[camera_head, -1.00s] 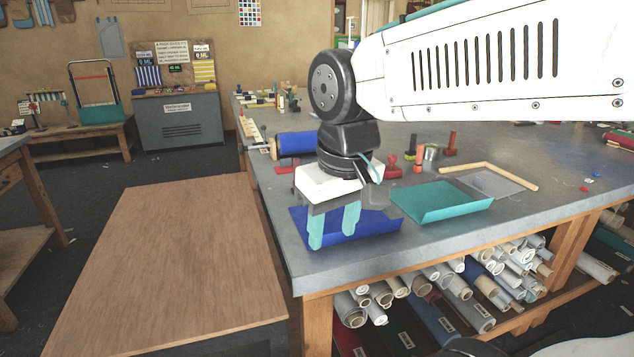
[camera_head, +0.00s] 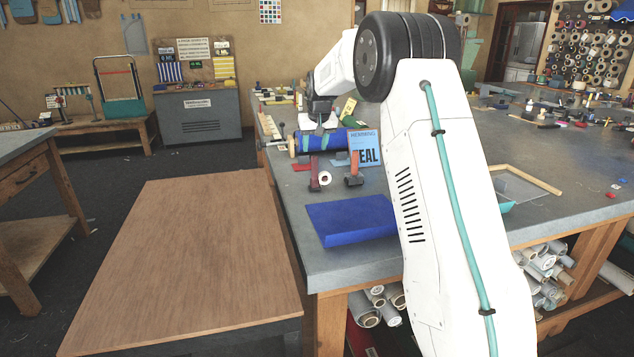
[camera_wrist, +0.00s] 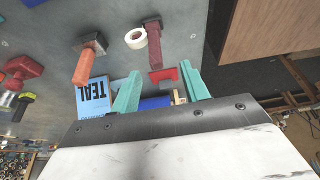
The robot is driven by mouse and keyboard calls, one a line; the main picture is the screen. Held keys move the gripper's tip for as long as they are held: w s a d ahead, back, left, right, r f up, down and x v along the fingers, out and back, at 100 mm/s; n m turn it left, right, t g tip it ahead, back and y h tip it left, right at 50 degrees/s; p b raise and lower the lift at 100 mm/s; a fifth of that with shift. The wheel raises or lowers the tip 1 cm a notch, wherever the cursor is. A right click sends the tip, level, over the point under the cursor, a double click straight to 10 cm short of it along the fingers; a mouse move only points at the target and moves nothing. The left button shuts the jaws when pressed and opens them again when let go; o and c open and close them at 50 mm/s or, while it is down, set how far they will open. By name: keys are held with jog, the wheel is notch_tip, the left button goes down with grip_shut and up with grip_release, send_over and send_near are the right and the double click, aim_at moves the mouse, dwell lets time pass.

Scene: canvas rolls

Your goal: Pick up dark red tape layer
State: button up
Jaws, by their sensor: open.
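A dark red handled tool with a grey end (camera_head: 315,171), which looks like the tape layer, stands on the grey table with a white tape roll (camera_head: 325,178) beside it. In the wrist view the dark red tool (camera_wrist: 154,46) is beyond my fingertips, near the middle top, and the tape roll (camera_wrist: 136,38) is just left of it. I cannot tell whether the roll is attached. My gripper (camera_wrist: 160,68) is open and empty, its teal fingers apart. In the head view it hangs at the table's left side, over the blue roll (camera_head: 300,143) and farther back than the tool.
An orange-red tool (camera_head: 354,168) stands right of the dark red one. A flat red piece (camera_wrist: 163,75) lies near my fingers. Blue sheet (camera_head: 350,218) lies at the table's front. A wooden board (camera_head: 185,260) is left of the table.

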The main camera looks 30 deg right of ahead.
aim_at(315, 156)
jog(key=f, duration=0.1)
jog(key=w+d+f, duration=0.1)
jog(key=w+f, duration=0.1)
jog(key=shift+w+d+f, duration=0.1)
jog(key=shift+d+f, duration=0.1)
jog(key=shift+d, duration=0.05)
jog(key=x, duration=0.5)
jog(key=shift+w+d+f, duration=0.1)
jog(key=shift+w, duration=0.15)
grip_shut()
